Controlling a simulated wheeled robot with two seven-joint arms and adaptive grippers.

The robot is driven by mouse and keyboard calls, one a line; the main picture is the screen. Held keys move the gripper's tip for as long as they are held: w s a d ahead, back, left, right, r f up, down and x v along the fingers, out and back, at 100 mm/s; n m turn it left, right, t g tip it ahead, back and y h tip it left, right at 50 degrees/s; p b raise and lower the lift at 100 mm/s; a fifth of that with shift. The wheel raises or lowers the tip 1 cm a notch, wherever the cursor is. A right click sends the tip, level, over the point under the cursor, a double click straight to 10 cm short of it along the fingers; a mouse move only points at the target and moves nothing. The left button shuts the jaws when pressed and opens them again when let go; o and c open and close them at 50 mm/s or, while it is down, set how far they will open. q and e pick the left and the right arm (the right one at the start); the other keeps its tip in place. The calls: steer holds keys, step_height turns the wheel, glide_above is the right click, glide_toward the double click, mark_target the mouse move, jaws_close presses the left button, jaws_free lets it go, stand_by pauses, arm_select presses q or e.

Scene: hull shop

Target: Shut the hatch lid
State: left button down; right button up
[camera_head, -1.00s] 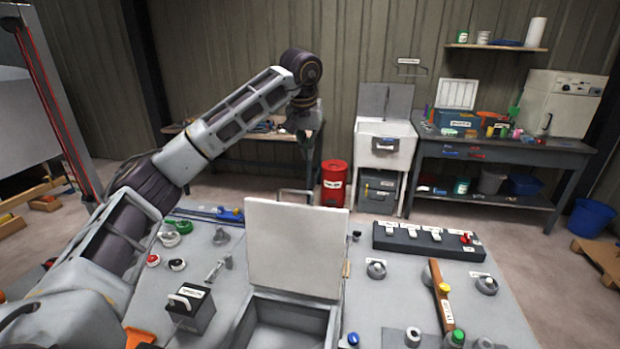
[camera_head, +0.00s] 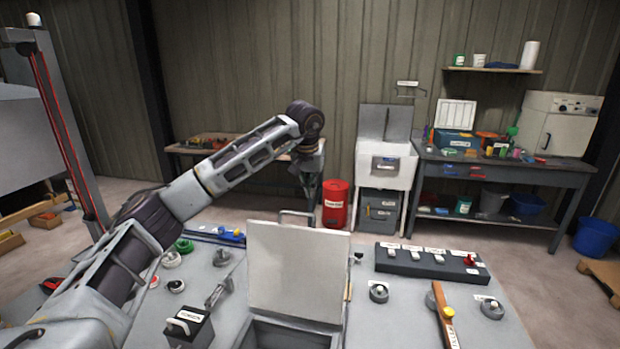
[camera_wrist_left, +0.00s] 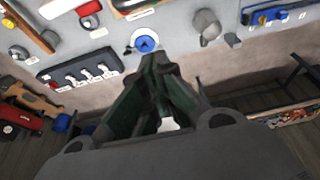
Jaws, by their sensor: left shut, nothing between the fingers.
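The hatch lid (camera_head: 298,272) is a pale grey square panel standing upright, open, at the back edge of a grey box-like hatch frame (camera_head: 290,335) on the table. A thin handle (camera_head: 297,213) shows above its top edge, on the far side. My left gripper (camera_head: 311,203) hangs pointing down behind the lid's top edge, apart from it as far as I can tell. In the left wrist view its dark fingers (camera_wrist_left: 155,62) are shut and empty, and I cannot make out the lid there. My right gripper is not in view.
A black switch box (camera_head: 432,262) stands right of the lid. An orange-brown bar (camera_head: 444,315) and grey knobs lie nearer. A black labelled block (camera_head: 188,328) sits left of the hatch. A red bin (camera_head: 335,204) stands on the floor beyond the table.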

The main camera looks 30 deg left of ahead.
arm_select(q)
steer(key=shift+s+d+f+p, duration=0.2)
steer(key=shift+s+f+p, duration=0.15)
steer(key=shift+s+f, duration=0.45)
steer(key=shift+s+d+f+p, duration=0.15)
steer(key=shift+s+f+p, duration=0.15)
steer(key=shift+s+f, duration=0.5)
steer(key=shift+w+f, duration=0.2)
